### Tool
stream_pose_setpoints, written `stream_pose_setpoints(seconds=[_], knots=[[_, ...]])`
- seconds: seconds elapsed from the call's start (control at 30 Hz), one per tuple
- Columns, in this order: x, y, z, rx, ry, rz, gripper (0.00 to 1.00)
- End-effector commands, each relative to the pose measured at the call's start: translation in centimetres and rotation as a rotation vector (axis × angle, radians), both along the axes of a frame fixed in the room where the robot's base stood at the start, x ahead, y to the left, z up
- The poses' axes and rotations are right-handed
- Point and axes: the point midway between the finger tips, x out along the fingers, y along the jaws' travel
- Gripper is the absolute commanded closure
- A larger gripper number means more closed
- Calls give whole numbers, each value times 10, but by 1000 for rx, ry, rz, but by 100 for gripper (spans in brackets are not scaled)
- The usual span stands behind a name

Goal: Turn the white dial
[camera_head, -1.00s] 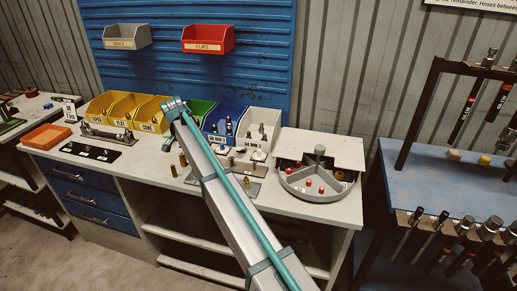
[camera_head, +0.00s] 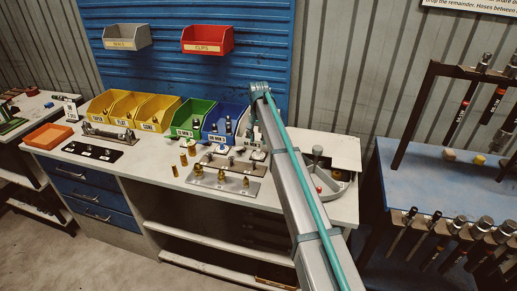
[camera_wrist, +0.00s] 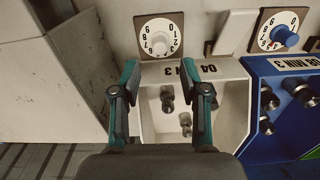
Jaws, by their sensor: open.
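In the wrist view, a white dial knob (camera_wrist: 160,44) sits at the centre of a square numbered plate, behind a white bin (camera_wrist: 146,113). My gripper (camera_wrist: 160,78) is open and empty, its two teal-tipped fingers over the white bin. The white knob shows between and beyond the fingertips, apart from them. A blue dial knob (camera_wrist: 285,37) on a similar plate is to the right, above a blue bin (camera_wrist: 280,68). In the head view, my arm hides the white dial and most of the white bin.
The white bin holds dark metal fittings (camera_wrist: 168,100). A pale box-like surface (camera_wrist: 60,80) stands close on the left in the wrist view. In the head view, yellow bins (camera_head: 157,113), a green bin (camera_head: 194,117) and a divided round tray (camera_head: 330,187) share the bench.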

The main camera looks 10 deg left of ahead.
Motion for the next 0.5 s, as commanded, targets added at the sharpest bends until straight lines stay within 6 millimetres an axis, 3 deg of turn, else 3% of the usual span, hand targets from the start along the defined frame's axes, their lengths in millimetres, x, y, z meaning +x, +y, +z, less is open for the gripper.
stream_pose_setpoints(seconds=[0.3, 0.5], knots=[[-1, 0, -48, -1, 1, -1, 56], [0, 0, -62, 0, 0, -1, 56]])
